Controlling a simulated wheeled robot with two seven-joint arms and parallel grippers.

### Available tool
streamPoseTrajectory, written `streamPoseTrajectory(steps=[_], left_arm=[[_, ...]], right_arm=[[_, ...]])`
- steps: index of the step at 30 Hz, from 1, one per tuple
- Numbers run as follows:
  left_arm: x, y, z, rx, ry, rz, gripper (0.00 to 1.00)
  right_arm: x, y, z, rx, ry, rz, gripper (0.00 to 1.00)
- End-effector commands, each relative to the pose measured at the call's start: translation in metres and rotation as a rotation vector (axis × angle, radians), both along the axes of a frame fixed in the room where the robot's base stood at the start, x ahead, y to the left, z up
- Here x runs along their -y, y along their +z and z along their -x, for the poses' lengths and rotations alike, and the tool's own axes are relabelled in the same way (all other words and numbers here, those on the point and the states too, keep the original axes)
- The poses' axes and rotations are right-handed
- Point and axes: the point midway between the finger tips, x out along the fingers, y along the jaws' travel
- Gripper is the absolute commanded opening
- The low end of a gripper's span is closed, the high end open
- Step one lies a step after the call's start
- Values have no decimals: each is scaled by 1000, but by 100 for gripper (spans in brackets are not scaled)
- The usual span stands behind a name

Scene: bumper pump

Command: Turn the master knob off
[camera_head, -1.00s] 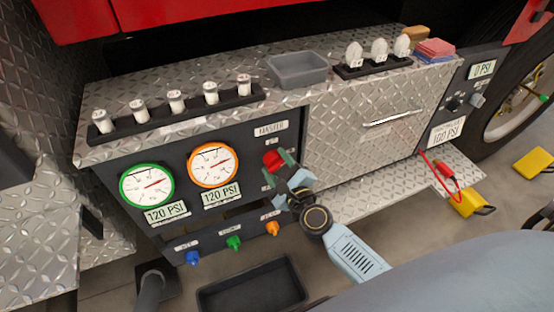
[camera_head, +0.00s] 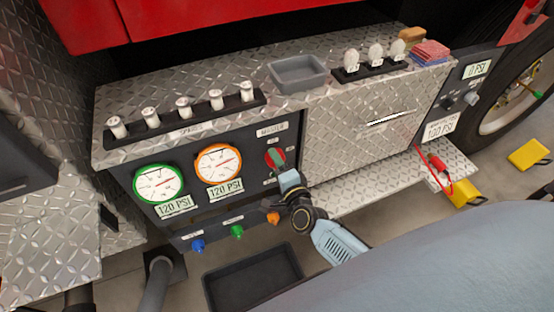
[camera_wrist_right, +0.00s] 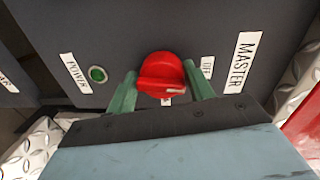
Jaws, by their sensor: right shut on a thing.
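The red master knob (camera_head: 269,158) is on the dark panel under the MASTER label (camera_head: 272,129). In the right wrist view the knob (camera_wrist_right: 160,72) has a raised bar with a pale mark towards its right end. An OFF label (camera_wrist_right: 207,67) is at its upper right, and another label below it is partly covered. My right gripper (camera_head: 278,158) has its green fingers on either side of the knob, shut on it; the fingers also show in the right wrist view (camera_wrist_right: 161,88). My left gripper is not in view.
A green POWER light (camera_wrist_right: 97,74) is beside the knob. Two gauges, green-rimmed (camera_head: 158,183) and orange-rimmed (camera_head: 218,164), read 120 PSI. Blue (camera_head: 198,246), green (camera_head: 237,231) and orange (camera_head: 273,217) knobs line the lower edge. A black bin (camera_head: 254,282) is below.

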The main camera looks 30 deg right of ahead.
Motion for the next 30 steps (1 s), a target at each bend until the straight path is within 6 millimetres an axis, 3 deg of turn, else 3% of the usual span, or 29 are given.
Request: streamPoseTrajectory(steps=[1, 10, 26, 27, 30], left_arm=[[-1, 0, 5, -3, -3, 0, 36], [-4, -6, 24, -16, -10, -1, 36], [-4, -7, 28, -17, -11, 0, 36], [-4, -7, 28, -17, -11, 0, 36], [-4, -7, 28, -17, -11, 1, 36]], right_arm=[[3, 8, -4, 15, -8, 27, 30], [2, 8, -4, 13, -8, 132, 30], [1, 8, -5, 13, -7, 155, 30], [1, 8, -5, 11, -6, 155, 56], [1, 7, -4, 9, -5, 154, 69]])
